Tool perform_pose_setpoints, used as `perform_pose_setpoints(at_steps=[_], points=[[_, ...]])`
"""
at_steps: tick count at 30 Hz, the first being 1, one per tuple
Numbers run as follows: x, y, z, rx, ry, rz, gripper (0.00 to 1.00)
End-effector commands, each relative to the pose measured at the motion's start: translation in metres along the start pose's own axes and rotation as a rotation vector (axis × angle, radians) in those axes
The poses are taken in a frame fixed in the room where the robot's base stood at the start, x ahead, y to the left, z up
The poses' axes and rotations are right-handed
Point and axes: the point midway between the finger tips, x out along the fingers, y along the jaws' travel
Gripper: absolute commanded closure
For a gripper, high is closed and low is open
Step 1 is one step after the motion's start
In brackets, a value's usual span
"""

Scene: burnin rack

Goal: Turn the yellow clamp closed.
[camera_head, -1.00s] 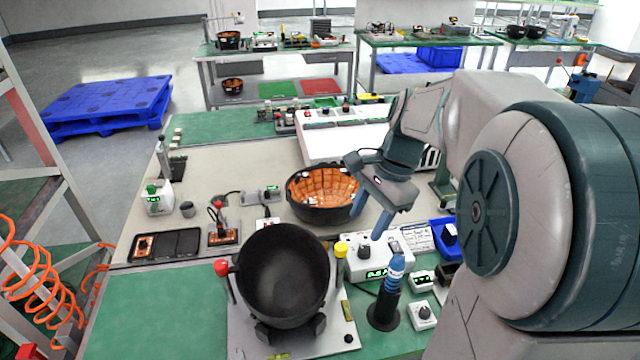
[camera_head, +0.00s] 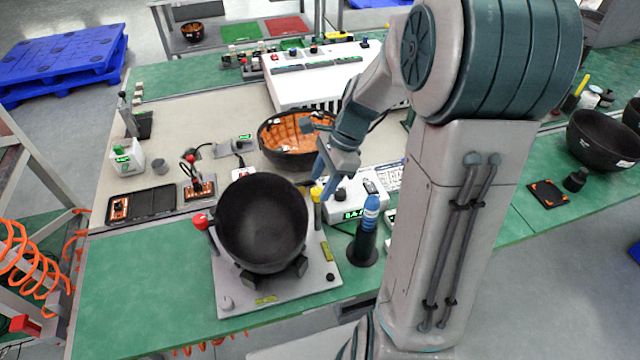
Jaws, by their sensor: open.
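The yellow clamp (camera_head: 317,193) is a yellow-tipped upright post at the right side of a black bowl (camera_head: 262,222). The bowl sits in a grey fixture plate (camera_head: 232,284) on the green mat. A red-tipped clamp (camera_head: 200,221) stands at the bowl's left side. My gripper (camera_head: 318,172) is open, with its blue fingers pointing down just above and beside the yellow tip. In this view the fingers overlap the space behind the yellow tip, so I cannot tell whether they touch it.
An orange-lined bowl (camera_head: 286,158) stands behind the fixture. A white box with a green display (camera_head: 352,213) and a blue-topped black post (camera_head: 369,212) stand close to its right. The green mat (camera_head: 140,290) left of the fixture is clear.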

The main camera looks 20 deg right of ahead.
Motion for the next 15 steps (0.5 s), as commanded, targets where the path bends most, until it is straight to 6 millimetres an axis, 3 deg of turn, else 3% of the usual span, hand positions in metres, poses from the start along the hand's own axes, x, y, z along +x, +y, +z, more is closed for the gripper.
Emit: perform_pose_setpoints(at_steps=[6,15], points=[[0.018,0.0,0.0,0.0,0.0,0.0,0.52],[0.02,0.0,0.0,0.0,0.001,-0.001,0.52]])
